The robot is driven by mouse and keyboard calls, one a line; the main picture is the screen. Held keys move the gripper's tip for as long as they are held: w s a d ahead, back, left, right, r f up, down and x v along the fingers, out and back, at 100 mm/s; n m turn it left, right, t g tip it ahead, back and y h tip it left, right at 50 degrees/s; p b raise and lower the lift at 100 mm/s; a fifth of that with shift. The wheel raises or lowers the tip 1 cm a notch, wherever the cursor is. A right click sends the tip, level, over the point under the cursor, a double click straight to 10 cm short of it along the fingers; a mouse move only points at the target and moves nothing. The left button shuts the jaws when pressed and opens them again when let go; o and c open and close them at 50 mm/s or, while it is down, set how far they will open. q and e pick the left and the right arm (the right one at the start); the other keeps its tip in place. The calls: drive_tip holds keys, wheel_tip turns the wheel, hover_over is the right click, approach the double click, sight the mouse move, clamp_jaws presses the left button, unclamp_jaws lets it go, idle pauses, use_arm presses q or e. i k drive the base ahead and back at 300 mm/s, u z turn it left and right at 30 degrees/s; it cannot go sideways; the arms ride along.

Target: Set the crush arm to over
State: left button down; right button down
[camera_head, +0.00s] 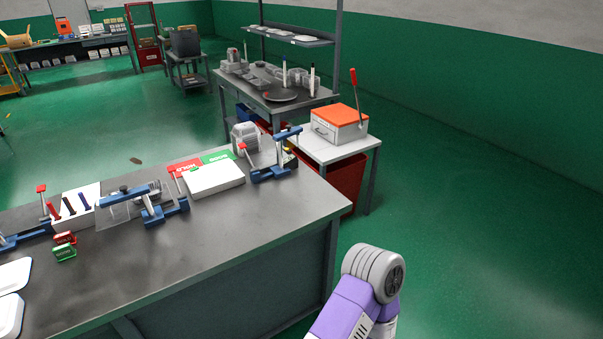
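A lever with a red grip (353,84) on a grey shaft stands at the right side of a white box with an orange top (341,115). It is nearly upright, tilted slightly; it looks like the crush arm, but I cannot be sure. The box sits on a small white-topped stand (334,151) beyond the workbench. Part of my purple and grey arm shows at the bottom right, well short of the stand. Neither gripper is in view.
The grey workbench (215,225) fills the left. Several blue fixtures stand on it, one at its far right corner (275,168), near a white tray (214,178). A red bin (345,178) is under the stand. Green floor (460,235) to the right is clear.

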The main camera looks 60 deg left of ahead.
sight(107, 202)
drive_tip(key=u, duration=2.15)
